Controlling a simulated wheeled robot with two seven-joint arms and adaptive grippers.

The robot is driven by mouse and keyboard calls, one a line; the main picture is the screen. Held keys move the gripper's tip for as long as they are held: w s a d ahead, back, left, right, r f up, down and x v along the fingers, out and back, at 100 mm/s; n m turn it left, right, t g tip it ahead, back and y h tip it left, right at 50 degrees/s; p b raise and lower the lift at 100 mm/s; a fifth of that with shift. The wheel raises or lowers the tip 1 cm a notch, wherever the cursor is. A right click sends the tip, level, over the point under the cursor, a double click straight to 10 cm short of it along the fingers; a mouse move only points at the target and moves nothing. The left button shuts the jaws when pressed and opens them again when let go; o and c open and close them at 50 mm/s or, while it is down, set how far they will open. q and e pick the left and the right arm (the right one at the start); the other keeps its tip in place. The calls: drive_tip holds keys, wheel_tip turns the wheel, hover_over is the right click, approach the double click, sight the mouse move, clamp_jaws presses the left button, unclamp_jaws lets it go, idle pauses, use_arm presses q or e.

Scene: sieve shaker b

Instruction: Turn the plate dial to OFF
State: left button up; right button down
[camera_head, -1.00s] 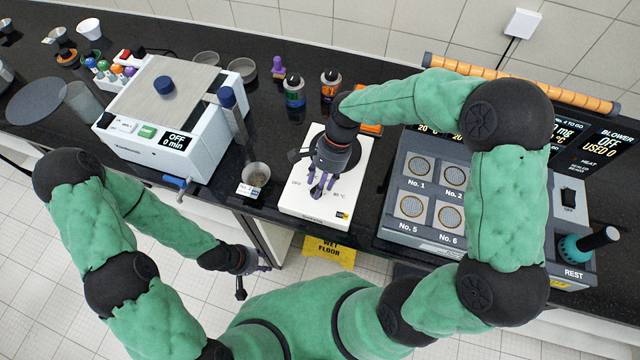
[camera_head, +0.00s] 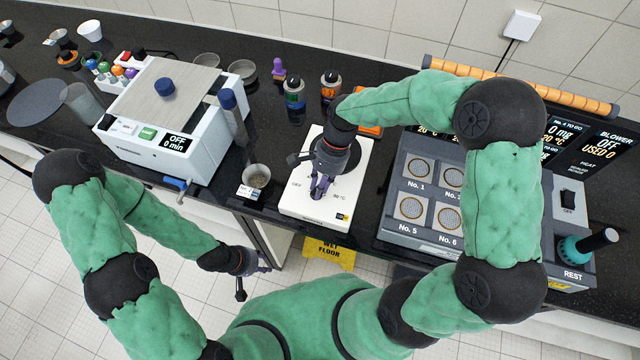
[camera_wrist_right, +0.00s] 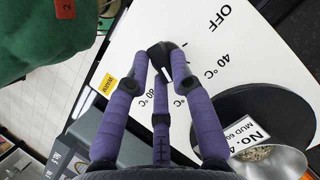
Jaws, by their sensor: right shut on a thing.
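The white hot plate (camera_head: 300,207) stands at the bench's front edge, with OFF and temperature marks on its top. In the right wrist view its body (camera_wrist_right: 190,22) carries OFF, 40 °C and 80 °C marks and the round dark heating disc (camera_wrist_right: 262,118). The black plate dial (camera_wrist_right: 160,52) is between my right fingertips; its white line shows, but I cannot tell exactly which mark it points at. My right gripper (camera_head: 321,192) is shut on the dial; it also shows in the right wrist view (camera_wrist_right: 163,78). My left gripper (camera_head: 262,262) hangs in front of the bench, away from the plate.
A white shaker machine (camera_head: 160,120) reading OFF stands to the left. A small cup (camera_head: 256,177) is close to the plate's left. A grey sieve station (camera_head: 430,230) is at the right. Bottles (camera_head: 294,92) stand behind.

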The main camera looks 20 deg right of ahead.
drive_tip(key=n+p, duration=0.1)
drive_tip(key=n+g+h+p, duration=0.1)
drive_tip(key=n, duration=0.1)
drive_tip(key=shift+w+a+r+n, duration=0.1)
drive_tip(key=shift+w+n, duration=0.05)
drive_tip(key=shift+n, duration=0.15)
drive_tip(key=n+p, duration=0.1)
drive_tip(key=n, duration=0.1)
drive_tip(key=n+h+p, duration=0.1)
drive_tip(key=n, duration=0.1)
drive_tip(key=shift+w+a+n+g+h, duration=0.1)
drive_tip(key=shift+w+n+g+h, duration=0.1)
drive_tip(key=shift+n+g+h, duration=0.15)
drive_tip(key=n, duration=0.1)
drive_tip(key=n+h+p, duration=0.1)
drive_tip(key=n, duration=0.1)
drive_tip(key=n+h, duration=0.1)
drive_tip(key=n, duration=0.1)
drive_tip(key=shift+w+a+n, duration=0.1)
drive_tip(key=shift+a+n, duration=0.15)
drive_tip(key=n, duration=0.1)
drive_tip(key=n+h, duration=0.1)
drive_tip(key=n, duration=0.1)
drive_tip(key=n+t+h+p, duration=0.1)
drive_tip(key=n, duration=0.1)
drive_tip(key=shift+a, duration=0.25)
drive_tip(key=shift+n, duration=0.4)
drive_tip(key=c, duration=1.1)
unclamp_jaws()
drive_tip(key=shift+o, duration=0.2)
